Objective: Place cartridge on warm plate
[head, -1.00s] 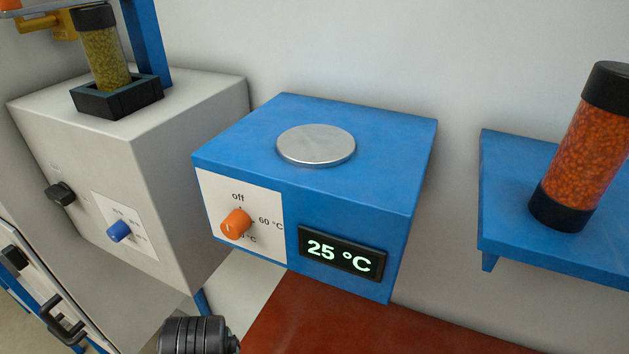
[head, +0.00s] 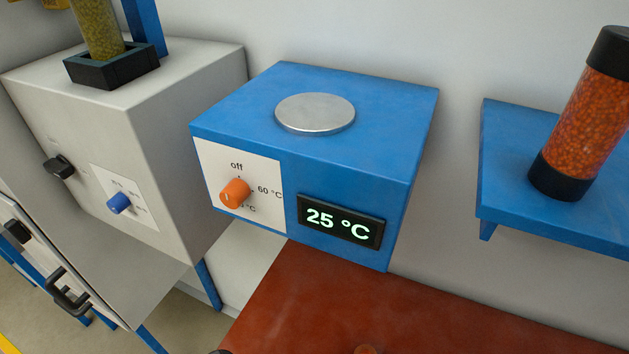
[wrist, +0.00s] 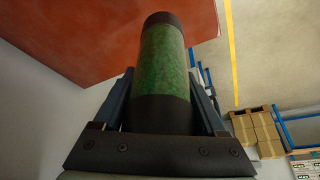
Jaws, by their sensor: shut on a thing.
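The cartridge (wrist: 165,60) is a green-filled cylinder with black ends, seen in the wrist view. My gripper (wrist: 163,92) is shut on it, with a finger on each side. The warm plate is a round, bare metal disc (head: 315,113) on top of a blue box (head: 390,120) in the head view. The box has an orange knob (head: 235,192) and a display (head: 341,220) reading 25 °C. My gripper and the cartridge cannot be made out in the head view, so their distance from the plate cannot be told.
A grey machine (head: 160,150) stands left of the blue box, with a yellow-green cartridge (head: 100,28) in its black holder (head: 112,70). An orange-filled cartridge (head: 585,115) stands on a blue shelf (head: 500,160) at right. A red-brown surface (head: 330,300) below looks mostly clear.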

